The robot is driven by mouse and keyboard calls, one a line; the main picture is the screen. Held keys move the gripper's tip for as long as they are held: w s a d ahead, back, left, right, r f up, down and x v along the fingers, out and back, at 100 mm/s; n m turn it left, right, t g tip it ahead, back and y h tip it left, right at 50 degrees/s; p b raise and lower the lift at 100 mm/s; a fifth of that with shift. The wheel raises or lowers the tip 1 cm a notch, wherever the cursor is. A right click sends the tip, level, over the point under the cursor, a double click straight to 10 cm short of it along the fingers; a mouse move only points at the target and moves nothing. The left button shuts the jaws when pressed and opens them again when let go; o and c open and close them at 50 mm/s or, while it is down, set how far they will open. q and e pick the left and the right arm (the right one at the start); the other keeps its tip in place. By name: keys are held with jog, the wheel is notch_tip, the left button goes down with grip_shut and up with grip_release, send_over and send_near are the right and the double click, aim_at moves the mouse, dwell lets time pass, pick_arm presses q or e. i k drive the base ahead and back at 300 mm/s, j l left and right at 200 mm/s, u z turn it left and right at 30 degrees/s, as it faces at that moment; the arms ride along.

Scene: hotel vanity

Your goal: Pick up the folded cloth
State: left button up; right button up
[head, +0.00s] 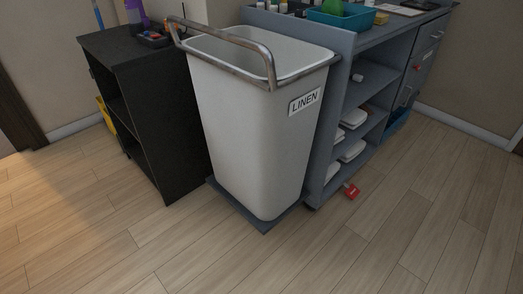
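Several folded white cloths (351,151) lie stacked on the lower shelves of the grey cart at the right of the head view. Another white folded piece (353,118) shows on the shelf above. The cart's side panel partly hides them, and I cannot tell which one is the task's cloth. Neither of my grippers is in view.
A tall white bin marked LINEN (250,140) with a metal rail stands beside the grey cart (322,130). A black shelf unit (165,120) stands to its left. A small red object (351,191) is by the cart's foot. The wooden floor in front is clear.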

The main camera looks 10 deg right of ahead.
aim_at(380, 19)
jog(key=u, duration=0.4)
jog(key=k+l+u, duration=0.15)
jog(key=u, duration=0.3)
jog(key=k+l+u, duration=0.15)
jog(key=l+u, duration=0.15)
jog(key=u, duration=0.15)
jog(key=k+l+u, duration=0.1)
jog(key=u, duration=0.35)
jog(key=k+l, duration=0.15)
jog(key=k, duration=0.35)
jog(key=z, duration=2.25)
